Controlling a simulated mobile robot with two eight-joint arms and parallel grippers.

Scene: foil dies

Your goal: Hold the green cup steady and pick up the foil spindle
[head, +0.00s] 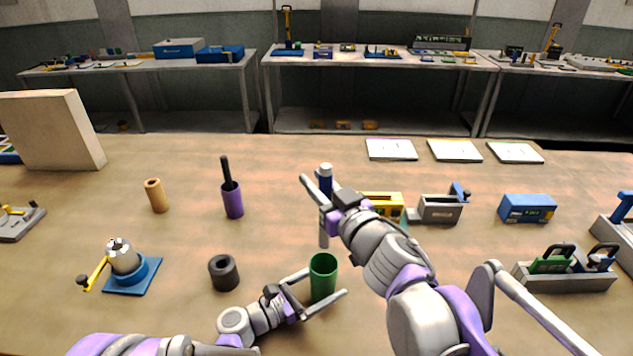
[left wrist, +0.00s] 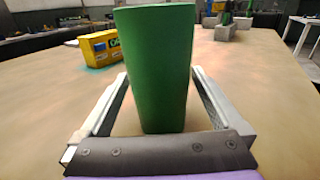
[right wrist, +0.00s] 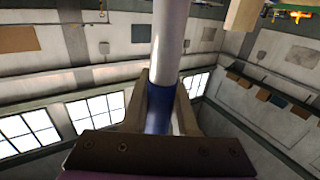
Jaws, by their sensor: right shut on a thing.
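The green cup (head: 323,262) stands upright on the table at the front centre. It fills the middle of the left wrist view (left wrist: 155,65). My left gripper (head: 327,281) is open, with one finger on either side of the cup and no clear grip on it. My right gripper (head: 326,195) is shut on the foil spindle (head: 325,170), a slim upright rod with a white top, a blue middle and a grey shaft below. In the right wrist view the fingers close on its blue part (right wrist: 158,108). The spindle appears behind the cup; its height above the table is unclear.
A dark hollow cylinder (head: 224,272) stands left of my left gripper. A purple holder with a black rod (head: 232,198), a tan cylinder (head: 156,195) and a blue-based fixture (head: 132,275) stand farther left. A yellow box (head: 385,203) and a grey vise (head: 440,209) are right of the spindle.

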